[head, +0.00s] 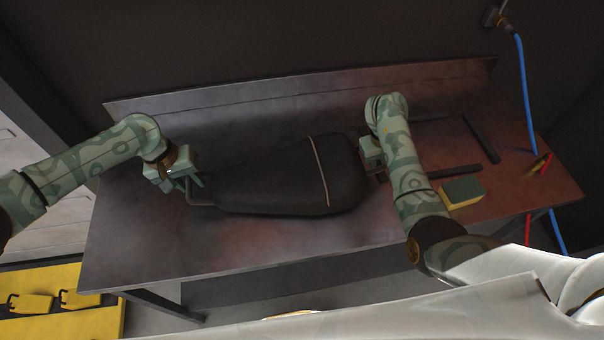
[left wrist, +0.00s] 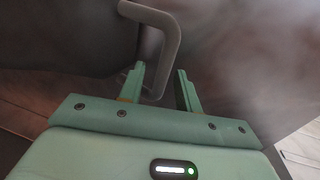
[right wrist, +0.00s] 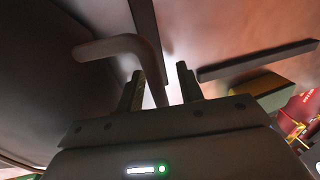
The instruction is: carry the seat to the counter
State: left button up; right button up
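The dark seat (head: 265,190), long and tapering to the left with a pale strap across it, lies on the metal counter (head: 150,250). A grey bar handle shows at its left end (left wrist: 165,30) and another at its right end (right wrist: 110,46). My left gripper (head: 193,186) is at the left handle, its fingers apart (left wrist: 160,80) with the handle's bar between them. My right gripper (right wrist: 158,78) is at the right handle, its fingers apart with the bar between them, nearer one finger. In the head view, my right arm partly hides the right gripper and handle.
On the counter's right lie a yellow-green sponge block (head: 461,193) and dark flat bars (head: 481,139). A raised back panel (head: 300,98) runs behind. A blue hose (head: 527,95) hangs at the right. Yellow equipment (head: 65,315) is at lower left.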

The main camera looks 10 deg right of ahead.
pick_arm(q)
grip_shut()
pick_arm(e)
grip_shut()
pick_arm(q)
jog(key=shift+w+r, duration=0.1)
pick_arm(e)
jog(key=shift+w+r, duration=0.1)
dwell(0.8)
